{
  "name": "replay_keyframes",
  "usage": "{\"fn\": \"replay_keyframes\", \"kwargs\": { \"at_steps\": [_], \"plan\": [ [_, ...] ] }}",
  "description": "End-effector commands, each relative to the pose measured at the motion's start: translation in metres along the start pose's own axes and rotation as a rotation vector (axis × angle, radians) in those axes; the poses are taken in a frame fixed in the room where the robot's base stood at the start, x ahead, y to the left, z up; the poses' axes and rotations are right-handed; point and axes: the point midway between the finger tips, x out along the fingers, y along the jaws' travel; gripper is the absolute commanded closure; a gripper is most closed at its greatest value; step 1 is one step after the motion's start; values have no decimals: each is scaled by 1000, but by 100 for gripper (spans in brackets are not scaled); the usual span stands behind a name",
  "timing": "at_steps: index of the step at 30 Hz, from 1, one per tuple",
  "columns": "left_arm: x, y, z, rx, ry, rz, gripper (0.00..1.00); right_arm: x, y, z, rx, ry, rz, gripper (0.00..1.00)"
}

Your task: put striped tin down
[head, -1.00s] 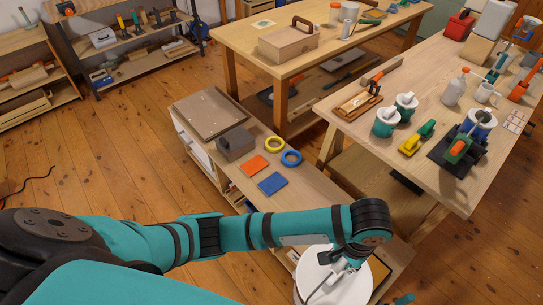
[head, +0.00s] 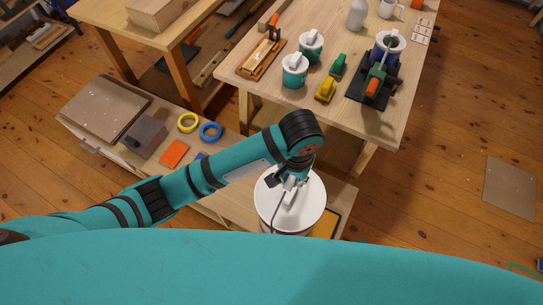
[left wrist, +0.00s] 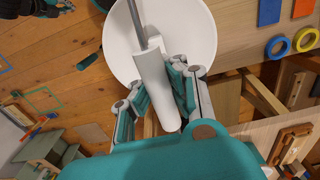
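A round white tin (head: 308,212) is at the near end of the low bench in the head view. It shows mostly from above as a white disc, and no stripes are visible. It fills the upper middle of the left wrist view (left wrist: 195,35). A wire handle with a white grip (left wrist: 152,80) crosses over it. My left gripper (head: 291,182) is over the tin's top, with its fingers on both sides of the grip, shut on it. I cannot tell whether the tin's underside touches the bench.
The low bench (head: 235,193) carries a grey box (head: 145,137), yellow tape (head: 188,123), blue tape (head: 210,132) and an orange sheet (head: 174,153). A yellow pad (head: 326,222) lies right of the tin. The tall workbench (head: 330,118) behind holds teal cups and tools.

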Motion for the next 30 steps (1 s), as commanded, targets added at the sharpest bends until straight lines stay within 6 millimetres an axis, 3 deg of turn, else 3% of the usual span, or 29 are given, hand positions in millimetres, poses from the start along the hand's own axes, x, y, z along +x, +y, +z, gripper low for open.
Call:
{"fn": "replay_keyframes", "kwargs": {
  "at_steps": [5, 21, 30],
  "plan": [
    [-2, -21, -7, -4, 5, -2, 100, -6, 0, -1, 0, 1, 0, 100],
    [7, -124, -34, -4, 7, -2, 100, -28, 0, -3, 0, 1, 0, 100],
    [11, -142, -39, -1, 7, 1, 100, -31, 0, -4, 0, 1, 0, 100]
  ]
}}
